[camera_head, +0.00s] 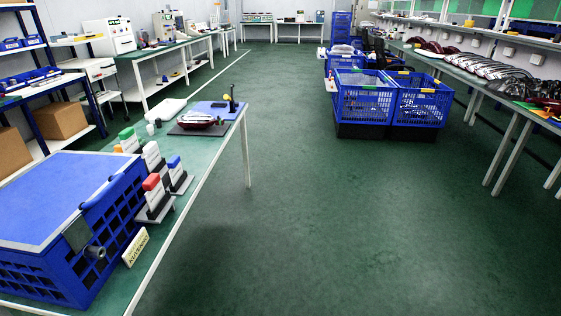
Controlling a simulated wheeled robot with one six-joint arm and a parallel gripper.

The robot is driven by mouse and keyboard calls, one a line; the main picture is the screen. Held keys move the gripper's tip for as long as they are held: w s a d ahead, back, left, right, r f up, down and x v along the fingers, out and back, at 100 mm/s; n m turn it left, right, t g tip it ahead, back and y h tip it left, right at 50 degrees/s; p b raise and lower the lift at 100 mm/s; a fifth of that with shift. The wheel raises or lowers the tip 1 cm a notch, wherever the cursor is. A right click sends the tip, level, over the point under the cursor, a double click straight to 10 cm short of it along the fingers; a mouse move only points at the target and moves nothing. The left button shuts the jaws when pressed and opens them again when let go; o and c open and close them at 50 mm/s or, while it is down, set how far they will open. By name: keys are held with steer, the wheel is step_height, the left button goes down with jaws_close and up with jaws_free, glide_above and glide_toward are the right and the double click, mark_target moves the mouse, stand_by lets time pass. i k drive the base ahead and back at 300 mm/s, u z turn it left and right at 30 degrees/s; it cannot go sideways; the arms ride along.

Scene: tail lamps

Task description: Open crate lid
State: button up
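A blue crate (125,222) with grid-patterned side walls stands on the green-topped table at the lower left. Its flat blue lid (60,195) with a pale edge lies over the top and looks shut. A dark grey plate (77,234) and a short grey cylindrical part (95,252) sit at the near right corner of the crate. I cannot tell exactly what they are. The left side of the crate is cut off by the picture edge. My gripper is not in view.
Stands with red (151,181), blue and green tops are close behind the crate. A small cream sign (135,247) is at its right. A tail lamp (198,118) lies farther along the table. The green floor (300,220) is clear to the right.

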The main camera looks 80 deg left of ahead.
mark_target(48, 201)
steer(key=u, duration=4)
steer(key=k, duration=1.3)
steer(key=z, duration=0.05)
steer(key=i, duration=0.5)
steer(key=z, duration=0.9)
steer(key=i, duration=0.95)
steer(key=u, duration=0.1)
